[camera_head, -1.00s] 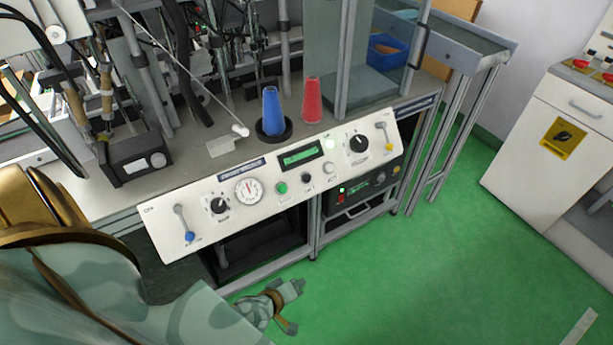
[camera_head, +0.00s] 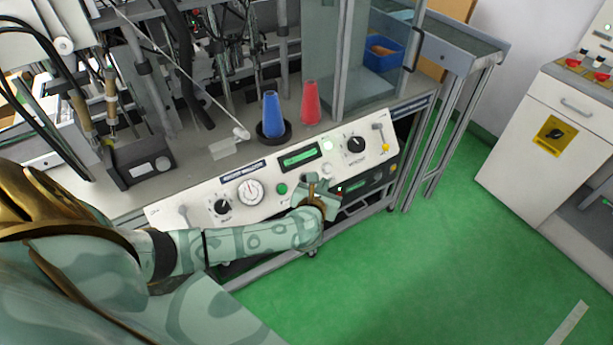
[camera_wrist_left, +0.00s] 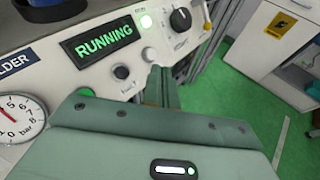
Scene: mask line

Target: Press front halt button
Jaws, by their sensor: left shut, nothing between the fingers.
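The white control panel (camera_head: 230,207) slopes along the bench front. A green button (camera_head: 282,188), a dark button and a pale grey button (camera_head: 328,169) sit around its lit display (camera_head: 300,157). The labels are too small to read, so I cannot tell which is the halt button. My left gripper (camera_head: 313,181) is shut and empty at the panel's lower edge, covering the dark button's area. In the left wrist view the display reads RUNNING (camera_wrist_left: 102,42). There the fingertips (camera_wrist_left: 160,72) appear just below the grey button (camera_wrist_left: 149,54), right of the dark button (camera_wrist_left: 121,72); contact is unclear.
A blue cone (camera_head: 272,115) and a red cone (camera_head: 310,102) stand on the bench behind the panel. Knobs and a gauge (camera_head: 250,191) flank the buttons. A white cabinet (camera_head: 550,130) stands at right. The green floor is clear.

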